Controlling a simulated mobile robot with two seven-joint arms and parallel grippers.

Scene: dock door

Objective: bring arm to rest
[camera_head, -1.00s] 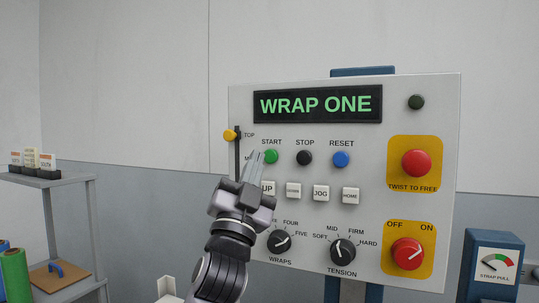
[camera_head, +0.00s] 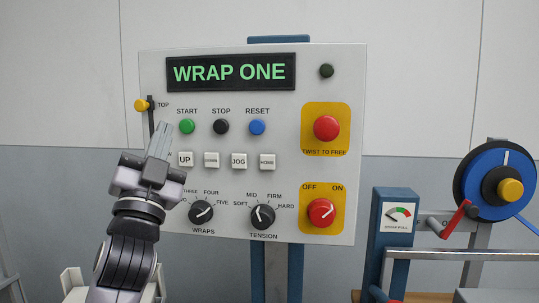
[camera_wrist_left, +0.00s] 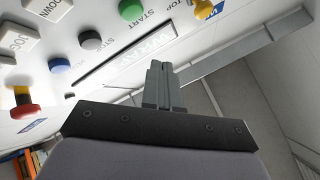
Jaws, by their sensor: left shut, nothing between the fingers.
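My left gripper (camera_head: 160,142) is shut and empty. In the head view it points up in front of the left part of a white control panel (camera_head: 300,85), left of the UP button (camera_head: 185,160) and below the green START button (camera_head: 187,126). In the left wrist view its closed fingers (camera_wrist_left: 161,85) show near the middle, with the panel buttons beyond them at upper left. I cannot tell whether it touches the panel; it looks apart from it. My right gripper is in neither view.
The panel display (camera_head: 231,73) reads WRAP ONE. A yellow-knobbed slider (camera_head: 141,105) is at the panel's left edge, near my left gripper. At right stand a blue strap-pull gauge box (camera_head: 393,255) and a blue reel (camera_head: 470,190). A plain wall lies behind.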

